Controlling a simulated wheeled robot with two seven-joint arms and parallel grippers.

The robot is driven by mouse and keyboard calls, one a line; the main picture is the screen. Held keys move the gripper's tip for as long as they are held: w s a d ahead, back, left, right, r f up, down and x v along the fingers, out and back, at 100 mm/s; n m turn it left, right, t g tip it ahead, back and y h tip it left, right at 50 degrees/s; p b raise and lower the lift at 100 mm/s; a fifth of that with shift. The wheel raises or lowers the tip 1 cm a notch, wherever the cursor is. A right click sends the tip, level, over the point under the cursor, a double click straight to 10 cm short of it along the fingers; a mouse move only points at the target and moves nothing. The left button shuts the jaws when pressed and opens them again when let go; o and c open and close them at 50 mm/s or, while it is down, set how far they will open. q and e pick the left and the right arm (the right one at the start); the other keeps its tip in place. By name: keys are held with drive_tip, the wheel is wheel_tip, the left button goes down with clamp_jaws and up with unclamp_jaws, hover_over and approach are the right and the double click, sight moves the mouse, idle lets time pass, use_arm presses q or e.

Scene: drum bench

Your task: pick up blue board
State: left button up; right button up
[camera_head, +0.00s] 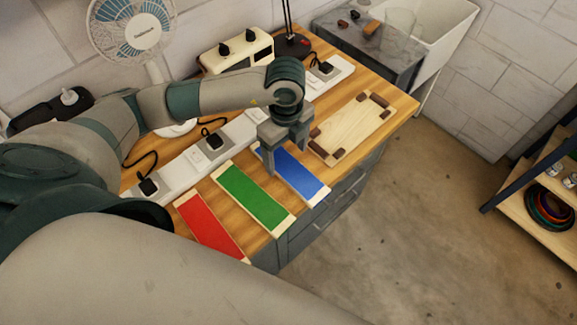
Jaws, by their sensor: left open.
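The blue board (299,178) is a flat strip with pale ends, lying on the wooden bench top as the rightmost of three coloured boards. My left gripper (283,165) points down over its far end, with its fingers apart. The fingers hide part of the board's far end, and I cannot tell whether they touch it. The green board (254,198) lies to its left, and the red board (209,226) lies further left. My right gripper is not in view.
A pale wooden tray with dark corners (349,128) lies right of the blue board. Power strips with black plugs (213,144) run behind the boards. A fan (130,30), a cream appliance (236,52) and a lamp base (291,46) stand at the back. Open floor lies to the right.

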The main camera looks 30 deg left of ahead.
sight(289, 167)
use_arm(q)
drive_tip(key=shift+f, duration=0.15)
drive_tip(key=f+b, duration=0.3)
drive_tip(key=f, duration=0.1)
drive_tip(key=shift+w+d, duration=0.1)
drive_tip(key=shift+w, duration=0.25)
drive_tip(key=shift+f+b, duration=0.35)
drive_tip(key=shift+f, duration=0.3)
drive_tip(key=shift+r, duration=0.1)
drive_tip(key=c, duration=1.3)
